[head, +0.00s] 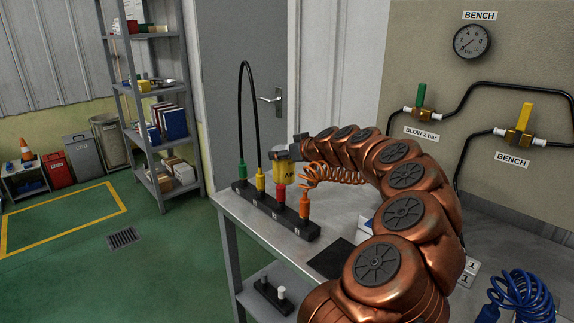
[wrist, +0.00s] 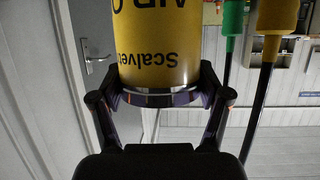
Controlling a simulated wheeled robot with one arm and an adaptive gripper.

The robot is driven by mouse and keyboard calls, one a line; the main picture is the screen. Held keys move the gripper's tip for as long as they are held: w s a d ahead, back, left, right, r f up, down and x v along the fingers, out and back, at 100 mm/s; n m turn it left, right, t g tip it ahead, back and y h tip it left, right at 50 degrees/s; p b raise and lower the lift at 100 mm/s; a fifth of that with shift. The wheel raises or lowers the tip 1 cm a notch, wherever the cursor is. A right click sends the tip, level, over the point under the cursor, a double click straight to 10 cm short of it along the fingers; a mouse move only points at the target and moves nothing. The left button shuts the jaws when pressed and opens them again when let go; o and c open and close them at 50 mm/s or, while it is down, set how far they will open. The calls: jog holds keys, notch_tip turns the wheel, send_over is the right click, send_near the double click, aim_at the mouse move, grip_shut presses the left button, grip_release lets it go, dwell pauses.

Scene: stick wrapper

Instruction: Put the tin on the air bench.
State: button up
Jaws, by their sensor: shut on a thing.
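The tin (head: 284,173) is yellow with dark lettering. It hangs in my gripper (head: 290,153) behind the row of coloured plugs, near the far left of the metal bench (head: 338,205). In the wrist view the tin (wrist: 155,45) fills the top middle, its lettering upside down. My gripper (wrist: 160,98) is shut around the tin's end, one finger on each side. The tin's lower part is hidden by the plugs in the head view, so I cannot tell its height above the bench.
A black strip (head: 262,211) with green, yellow, red and orange plugs stands along the bench's left edge. A black hose (head: 243,95) arches above it. An orange coiled hose (head: 335,174) lies beside my arm. A dark mat (head: 331,258) and blue coil (head: 525,295) are nearer.

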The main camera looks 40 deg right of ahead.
aim_at(284, 163)
jog(key=shift+f, duration=1.9)
jog(key=shift+f, duration=0.25)
jog(key=o, duration=1.7)
jog(key=shift+c, duration=0.2)
jog(key=shift+r, duration=0.1)
jog(key=shift+r, duration=0.15)
jog(key=b+v, duration=0.1)
jog(key=v, duration=1.1)
